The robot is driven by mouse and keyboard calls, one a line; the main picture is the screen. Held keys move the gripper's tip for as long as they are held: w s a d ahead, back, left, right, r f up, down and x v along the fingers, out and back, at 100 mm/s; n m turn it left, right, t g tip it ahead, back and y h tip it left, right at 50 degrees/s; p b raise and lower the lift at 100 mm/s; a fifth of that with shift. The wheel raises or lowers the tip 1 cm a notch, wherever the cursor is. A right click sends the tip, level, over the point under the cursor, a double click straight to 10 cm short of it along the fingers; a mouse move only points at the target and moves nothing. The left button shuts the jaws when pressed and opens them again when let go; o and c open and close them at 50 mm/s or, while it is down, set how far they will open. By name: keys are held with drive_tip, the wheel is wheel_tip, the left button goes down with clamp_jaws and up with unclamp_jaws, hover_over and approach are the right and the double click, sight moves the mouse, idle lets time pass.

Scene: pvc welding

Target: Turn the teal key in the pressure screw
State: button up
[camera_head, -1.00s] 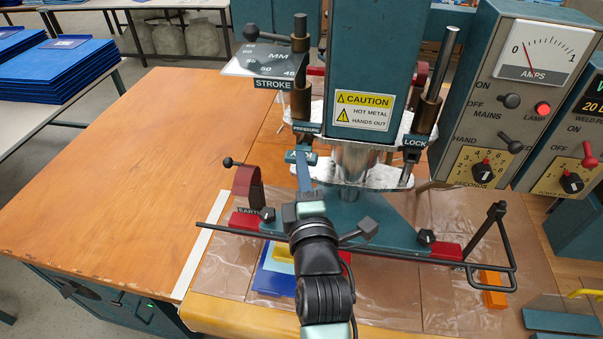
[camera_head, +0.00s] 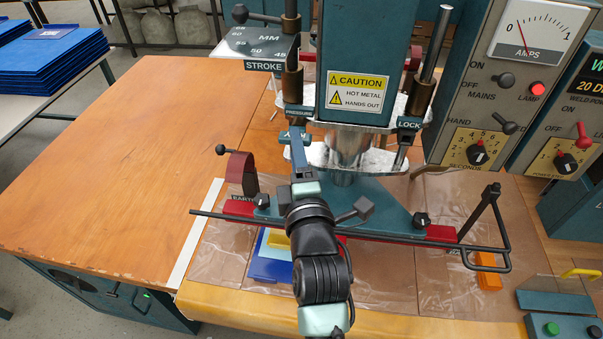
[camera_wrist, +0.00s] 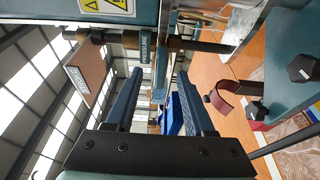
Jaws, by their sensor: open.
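The pressure screw (camera_head: 293,85) is the upright brass-sleeved rod left of the press head, with a PRESSURE label (camera_head: 298,112) low on it. The teal key (camera_head: 285,138) sits just below that label, partly covered by my gripper in the head view. My gripper (camera_head: 298,142) is at the key, reaching up from the front. In the wrist view my gripper (camera_wrist: 159,78) is open, its two dark fingers apart. The teal key (camera_wrist: 158,94) shows in the gap between them, below the PRESSURE label (camera_wrist: 146,48). I cannot tell whether either finger touches it.
The press head (camera_head: 368,55) with its caution sign stands right of the screw. A dark bar (camera_head: 400,239) crosses in front of the press base. The STROKE plate (camera_head: 262,45) juts out at upper left. The wooden table (camera_head: 110,170) is clear on the left.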

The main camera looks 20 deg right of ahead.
drive_tip(key=b+v, duration=0.3)
drive_tip(key=v, duration=0.9)
drive_tip(key=shift+s, duration=0.2)
